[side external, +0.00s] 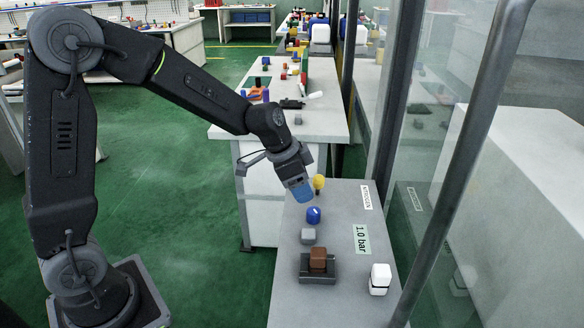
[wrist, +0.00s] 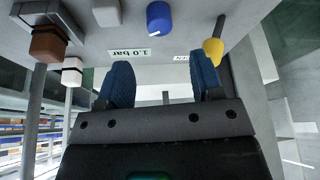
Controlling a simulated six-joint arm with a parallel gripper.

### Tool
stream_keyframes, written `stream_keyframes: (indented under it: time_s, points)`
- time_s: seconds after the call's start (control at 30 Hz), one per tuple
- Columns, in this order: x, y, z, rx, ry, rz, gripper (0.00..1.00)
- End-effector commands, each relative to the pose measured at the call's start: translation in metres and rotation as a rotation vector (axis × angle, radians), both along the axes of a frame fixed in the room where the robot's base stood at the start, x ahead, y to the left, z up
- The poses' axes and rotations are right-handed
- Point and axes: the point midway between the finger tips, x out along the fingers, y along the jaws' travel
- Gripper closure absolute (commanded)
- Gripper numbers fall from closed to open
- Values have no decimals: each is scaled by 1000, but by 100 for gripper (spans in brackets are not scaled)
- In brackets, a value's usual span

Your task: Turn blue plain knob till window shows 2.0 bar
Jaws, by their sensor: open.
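The blue knob (side external: 313,215) stands on the grey bench top, with a white mark on it. It also shows in the wrist view (wrist: 158,18), near the top edge. The window (side external: 361,239) reads 1.0 bar and lies to the right of the knob; it shows in the wrist view too (wrist: 128,53). My gripper (side external: 301,192) is above and just behind the knob in the side view, apart from it. In the wrist view its two blue fingers (wrist: 162,78) are spread with nothing between them.
A yellow knob (side external: 318,182) stands close behind my gripper. A grey block (side external: 308,236), a brown block (side external: 318,260) on a dark base and a white block (side external: 380,278) stand nearer the front. A label (side external: 367,197) lies behind the window. Clear panels and posts border the right side.

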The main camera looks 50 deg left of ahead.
Motion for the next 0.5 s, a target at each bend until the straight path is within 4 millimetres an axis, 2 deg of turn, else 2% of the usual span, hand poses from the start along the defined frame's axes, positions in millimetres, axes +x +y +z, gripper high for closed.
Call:
stream_keyframes:
  time_s: [0.03, 0.2, 0.5]
  points:
    - [-3, 3, 12, -1, -6, 2, 40]
    - [-12, 8, 36, 0, -1, 0, 40]
    - [-18, 11, 50, 0, 1, 1, 40]
